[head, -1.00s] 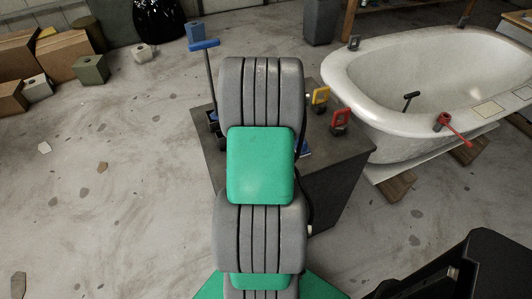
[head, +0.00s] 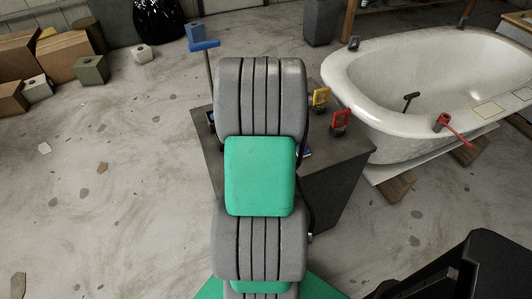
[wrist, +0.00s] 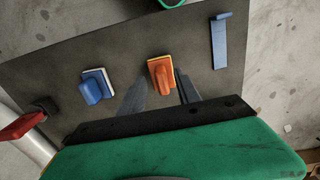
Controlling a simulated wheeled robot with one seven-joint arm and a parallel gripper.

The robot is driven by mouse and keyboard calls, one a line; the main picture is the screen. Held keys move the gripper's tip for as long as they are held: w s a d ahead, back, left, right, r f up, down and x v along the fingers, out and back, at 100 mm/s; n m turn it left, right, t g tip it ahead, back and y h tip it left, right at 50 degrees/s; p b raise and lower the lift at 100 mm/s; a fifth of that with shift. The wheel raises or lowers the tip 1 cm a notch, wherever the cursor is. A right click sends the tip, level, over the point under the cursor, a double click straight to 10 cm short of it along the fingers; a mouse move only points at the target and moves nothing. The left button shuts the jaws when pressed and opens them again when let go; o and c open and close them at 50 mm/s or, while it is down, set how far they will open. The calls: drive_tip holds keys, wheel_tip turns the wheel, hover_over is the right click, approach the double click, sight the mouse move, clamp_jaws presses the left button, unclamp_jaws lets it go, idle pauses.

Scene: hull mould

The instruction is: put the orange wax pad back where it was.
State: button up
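The orange wax pad (wrist: 160,72), with a raised orange grip and a pale backing, lies on the dark bench top (wrist: 130,50) in the wrist view. My gripper (wrist: 161,76) is open, with one finger on each side of the pad's near part in the picture. I cannot tell whether the fingers touch it or are still above it. In the head view the pad and my gripper are hidden behind my arm.
A blue pad (wrist: 93,86) lies left of the orange one, and a blue T-handled tool (wrist: 219,42) is right. The white tub-shaped mould (head: 375,105) stands beyond.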

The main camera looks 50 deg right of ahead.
wheel_tip(320, 180, up, 8)
drive_tip(key=w+a+r+n+t, duration=0.15)
drive_tip(key=w+a, duration=0.25)
drive_tip(key=a, duration=0.5)
drive_tip(key=w+a+r+n, duration=0.2)
drive_tip(key=w+a, duration=0.1)
drive_tip(key=a, duration=0.7)
drive_tip(key=s+a+f+n, duration=0.1)
drive_tip(key=s+a, duration=0.1)
drive_tip(key=a, duration=0.6)
drive_tip(key=s+a+n+t, duration=0.1)
drive_tip(key=a+n, duration=0.1)
drive_tip(key=a, duration=0.7)
drive_tip(key=shift+s+f, duration=0.35)
drive_tip(key=shift+s, duration=0.05)
